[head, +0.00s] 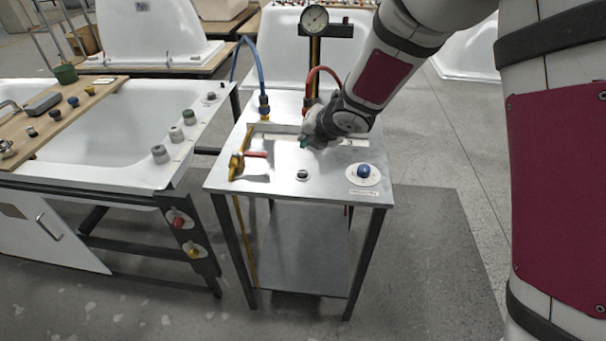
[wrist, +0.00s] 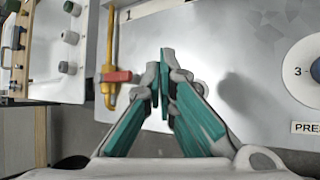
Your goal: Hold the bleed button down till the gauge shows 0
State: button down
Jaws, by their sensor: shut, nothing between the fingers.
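A small dark button (head: 302,174) sits near the front middle. I cannot read which is the bleed button. My gripper (head: 309,141) is shut and empty above the table, apart from both buttons; its fingers (wrist: 164,60) point down.
A yellow valve with a red handle (head: 250,156) stands at the table's left. Blue and red hoses rise at the back. A bathtub (head: 110,135) with knobs on its rim stands left of the steel table (head: 335,190). The table's front middle is mostly clear.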

jog(key=b, duration=0.4)
send_over(305, 172)
notch_tip(305, 172, down, 5)
jog(key=shift+w+r, duration=0.15)
jog(key=shift+r, duration=0.05)
notch_tip(305, 172, down, 2)
jog(key=b, duration=0.2)
jog(key=shift+d+f+b, duration=0.1)
jog(key=shift+f+b, duration=0.05)
jog(key=shift+b, duration=0.2)
jog(key=shift+f+b, duration=0.2)
jog(key=shift+b, duration=0.1)
dwell(0.5)
jog(key=shift+f+b, duration=0.2)
jog(key=shift+b, duration=0.2)
jog(key=shift+f+b, duration=0.45)
jog(key=shift+b, duration=0.2)
dwell(0.9)
jog(key=shift+r, duration=0.1)
dwell(1.8)
jog(key=shift+r+p, duration=0.8)
jog(key=shift+r, duration=0.1)
notch_tip(305, 172, up, 5)
jog(key=p, duration=0.5)
